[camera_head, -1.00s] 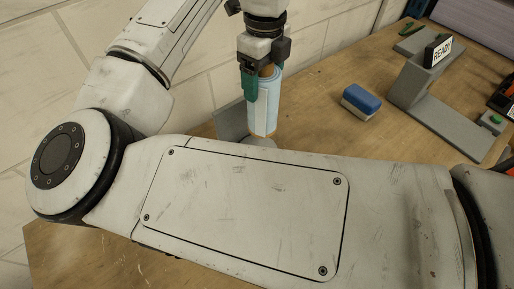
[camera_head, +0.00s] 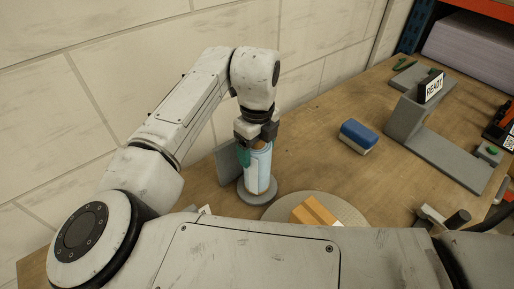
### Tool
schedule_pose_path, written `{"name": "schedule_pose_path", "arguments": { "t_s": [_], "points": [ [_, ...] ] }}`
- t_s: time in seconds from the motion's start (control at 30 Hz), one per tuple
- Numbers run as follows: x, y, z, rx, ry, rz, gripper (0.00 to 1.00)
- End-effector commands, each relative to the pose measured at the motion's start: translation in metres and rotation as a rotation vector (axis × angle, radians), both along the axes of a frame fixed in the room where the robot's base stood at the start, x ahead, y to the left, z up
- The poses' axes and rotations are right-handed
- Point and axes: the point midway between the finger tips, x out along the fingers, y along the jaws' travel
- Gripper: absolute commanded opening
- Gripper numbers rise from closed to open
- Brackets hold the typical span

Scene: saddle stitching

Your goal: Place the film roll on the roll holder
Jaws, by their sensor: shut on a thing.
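The film roll (camera_head: 260,172) is an upright pale blue and white cylinder with a brown core at its top. My gripper (camera_head: 254,148) points down from above and is shut on the upper end of the roll; a green finger shows on its left side. The grey round base (camera_head: 257,197), apparently of the roll holder, lies directly under the roll. The roll's lower end appears at or just above this base; I cannot tell whether they touch. Any post inside the roll is hidden. A grey upright plate (camera_head: 227,166) stands just behind and left.
A blue and white block (camera_head: 358,136) lies to the right. A round grey mat (camera_head: 350,215) with an orange-brown box (camera_head: 313,212) is in front right. A grey stand with a READY sign (camera_head: 432,87) is farther right. My own arm covers the foreground.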

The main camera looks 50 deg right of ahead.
Motion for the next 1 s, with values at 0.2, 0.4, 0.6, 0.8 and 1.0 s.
{"name": "schedule_pose_path", "arguments": {
  "t_s": [0.2, 0.4, 0.6, 0.8, 1.0],
  "points": [
    [0.0004, 0.0000, -0.0053, -0.001, -0.002, 0.000, 0.00],
    [0.0002, -0.0001, -0.0081, -0.002, -0.001, 0.000, 0.00],
    [0.0001, 0.0001, -0.0085, 0.000, -0.001, 0.000, 0.93],
    [0.0001, 0.0001, -0.0084, 0.000, -0.001, 0.000, 1.00],
    [0.0004, -0.0001, -0.0033, 0.000, -0.002, 0.000, 1.00]
  ]
}}
